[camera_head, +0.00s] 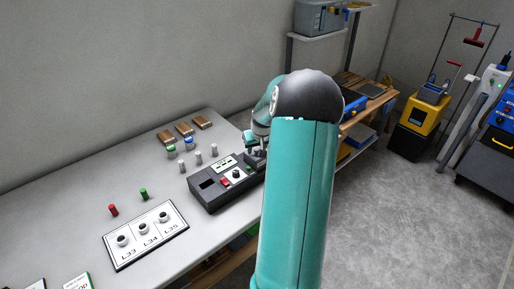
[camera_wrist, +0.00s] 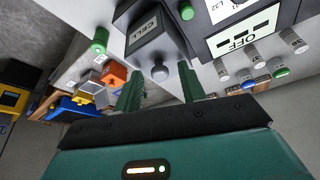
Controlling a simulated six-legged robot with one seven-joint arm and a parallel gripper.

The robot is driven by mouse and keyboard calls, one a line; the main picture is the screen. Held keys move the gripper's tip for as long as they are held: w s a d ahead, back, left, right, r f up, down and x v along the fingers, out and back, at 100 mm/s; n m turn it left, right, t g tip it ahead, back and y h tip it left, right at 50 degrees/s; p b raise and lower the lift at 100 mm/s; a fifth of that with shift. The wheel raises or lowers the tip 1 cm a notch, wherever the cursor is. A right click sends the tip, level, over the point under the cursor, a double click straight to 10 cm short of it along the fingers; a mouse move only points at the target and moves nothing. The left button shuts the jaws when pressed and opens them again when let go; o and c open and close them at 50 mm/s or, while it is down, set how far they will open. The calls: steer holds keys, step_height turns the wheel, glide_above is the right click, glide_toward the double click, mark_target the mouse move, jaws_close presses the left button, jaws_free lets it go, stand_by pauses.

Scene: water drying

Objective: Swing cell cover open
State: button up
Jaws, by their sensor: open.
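The dark cell cover (camera_wrist: 147,42), with a light "CELL" label, is near the top middle of the wrist view and looks closed. A round grey knob (camera_wrist: 160,73) sticks out at its lower edge. My gripper (camera_wrist: 159,69) is open, with one green finger on each side of the knob in the picture. I cannot tell whether either finger touches it. In the head view the dark tester box (camera_head: 224,188) is on the table, and its right end, with the cover, is mostly hidden by my arm.
The grey table (camera_head: 60,200) also holds a labelled board (camera_head: 146,235), red (camera_head: 113,210) and green (camera_head: 144,194) cylinders, several small grey cylinders and brown blocks (camera_head: 185,130). A workbench (camera_head: 372,95) and yellow machine (camera_head: 425,113) are beyond.

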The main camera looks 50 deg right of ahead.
jaws_close()
